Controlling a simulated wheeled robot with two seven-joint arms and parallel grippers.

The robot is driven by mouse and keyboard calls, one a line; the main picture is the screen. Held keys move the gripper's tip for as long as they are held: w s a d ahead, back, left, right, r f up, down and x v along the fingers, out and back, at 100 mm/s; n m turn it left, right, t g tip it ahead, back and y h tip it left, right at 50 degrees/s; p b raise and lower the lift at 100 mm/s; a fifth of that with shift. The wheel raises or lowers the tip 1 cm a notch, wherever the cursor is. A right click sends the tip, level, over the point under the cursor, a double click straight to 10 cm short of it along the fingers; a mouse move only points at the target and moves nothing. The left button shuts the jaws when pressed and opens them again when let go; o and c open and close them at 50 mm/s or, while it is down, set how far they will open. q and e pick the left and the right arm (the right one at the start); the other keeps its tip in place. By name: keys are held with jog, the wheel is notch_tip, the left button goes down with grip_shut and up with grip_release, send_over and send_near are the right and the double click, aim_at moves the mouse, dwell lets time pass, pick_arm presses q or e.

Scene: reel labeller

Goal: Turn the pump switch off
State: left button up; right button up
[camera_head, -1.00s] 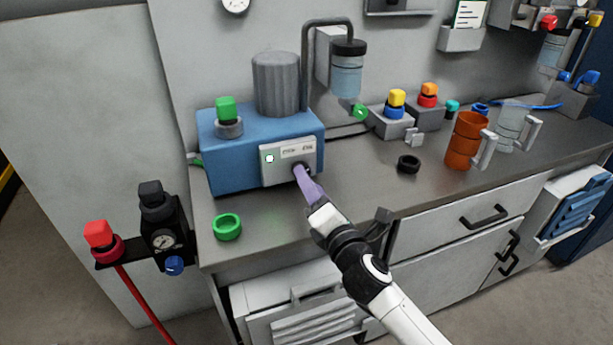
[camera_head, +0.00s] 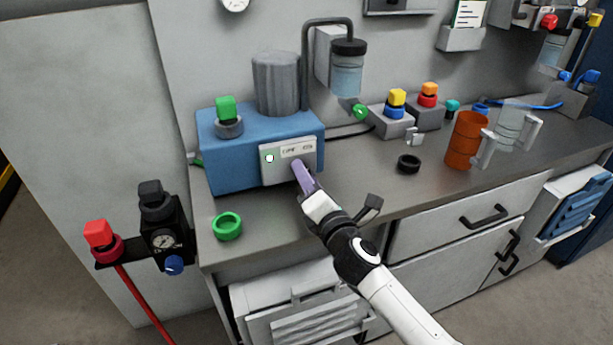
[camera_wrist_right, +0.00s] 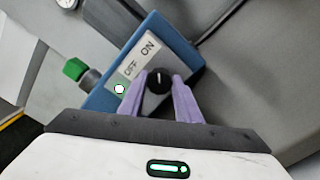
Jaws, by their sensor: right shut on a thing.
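The pump switch is a black round knob (camera_wrist_right: 158,82) on the light label plate (camera_head: 280,170) of the blue pump box (camera_head: 232,172). My right gripper (camera_head: 300,168) is shut on the knob, with one purple finger on each side of it in the right wrist view (camera_wrist_right: 159,92). The knob's white mark points up in that view, nearer the word ON than the word OFF. A small whitish lamp with a green edge (camera_wrist_right: 120,89) is on the plate. In the head view the fingers hide the knob. My left gripper is in neither view.
A green ring (camera_head: 227,226) and a black ring (camera_head: 409,164) lie on the grey bench. A green knob (camera_head: 226,108) tops the pump box. Grey blocks with coloured caps and an orange mug (camera_head: 462,140) stand to the right. The bench front has free room.

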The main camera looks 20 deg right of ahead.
jog(key=n+p, duration=0.2)
jog(key=n, duration=0.1)
jog(key=shift+r+p, duration=0.15)
jog(key=shift+p, duration=0.2)
jog(key=shift+n+p, duration=0.5)
jog(key=shift+n, duration=0.4)
jog(key=n+p, duration=0.1)
jog(key=n, duration=0.1)
jog(key=shift+a+n, duration=0.1)
jog(key=shift+n, duration=0.3)
jog(key=n, duration=0.4)
jog(key=shift+n, duration=0.3)
jog(key=n, duration=0.5)
jog(key=shift+a+n, duration=0.15)
jog(key=shift+n, duration=0.15)
jog(key=o, duration=1.1)
jog(key=shift+c, duration=0.2)
